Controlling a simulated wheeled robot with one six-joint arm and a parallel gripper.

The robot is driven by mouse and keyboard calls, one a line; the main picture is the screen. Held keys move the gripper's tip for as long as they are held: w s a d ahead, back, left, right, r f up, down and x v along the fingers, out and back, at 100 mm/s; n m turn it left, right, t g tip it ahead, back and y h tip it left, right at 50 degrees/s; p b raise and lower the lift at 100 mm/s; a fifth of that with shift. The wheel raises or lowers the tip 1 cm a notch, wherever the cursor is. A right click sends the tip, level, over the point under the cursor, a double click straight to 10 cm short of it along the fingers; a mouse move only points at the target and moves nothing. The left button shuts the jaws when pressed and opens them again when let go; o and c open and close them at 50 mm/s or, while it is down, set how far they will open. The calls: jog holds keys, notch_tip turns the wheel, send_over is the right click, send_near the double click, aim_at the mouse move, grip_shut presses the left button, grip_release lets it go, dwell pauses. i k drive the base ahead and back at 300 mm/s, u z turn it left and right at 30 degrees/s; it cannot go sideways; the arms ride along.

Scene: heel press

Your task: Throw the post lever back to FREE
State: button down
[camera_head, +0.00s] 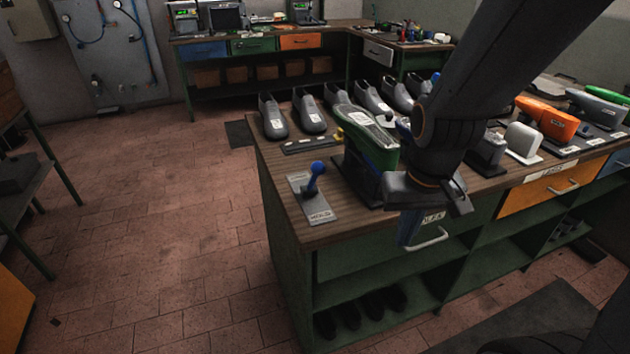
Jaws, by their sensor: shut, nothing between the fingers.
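The post lever (314,180) has a blue knob and stands on a light grey plate at the near left corner of the workbench. It looks roughly upright, with the knob leaning slightly to the right. The plate's near label appears to read HOLD; the far label is too small to read. The dark post (362,176) stands just right of the plate and carries an upturned shoe (362,132) with a green side. My gripper (409,230) is shut and empty, pointing down, right of the post and lever and in front of the bench front. It is apart from the lever.
The workbench (290,225) holds a row of grey shoes (309,115) behind the post. Orange and white blocks (545,118) stand to the right. A drawer handle (430,238) projects below my gripper.

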aim_at(318, 168)
jog(key=z, duration=2.05)
jog(key=k, duration=0.65)
jog(key=u, duration=1.5)
